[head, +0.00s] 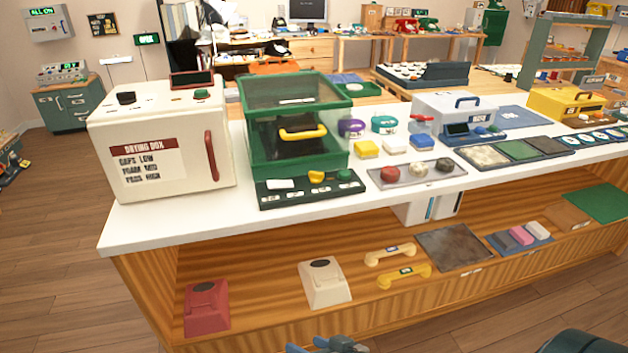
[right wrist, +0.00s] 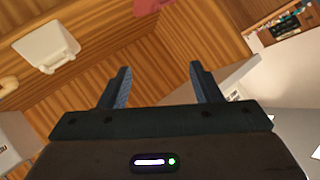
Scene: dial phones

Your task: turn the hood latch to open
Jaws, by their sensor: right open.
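The green hood box (head: 297,165) with clear panels stands on the white counter, its lid down. I cannot tell for sure which part is the latch. My right gripper (head: 335,346) shows only in part at the bottom edge of the head view, well below the counter top. In the right wrist view it (right wrist: 161,88) is open, with nothing between its fingers. My left gripper is not in view.
The cream drying box (head: 160,150) stands left of the hood. A grey tray (head: 418,173) with three knobs lies to its right. The wooden shelf below holds a red phone shell (head: 207,306), a cream one (head: 325,284) and two handsets (head: 404,275). The counter's front edge lies above my gripper.

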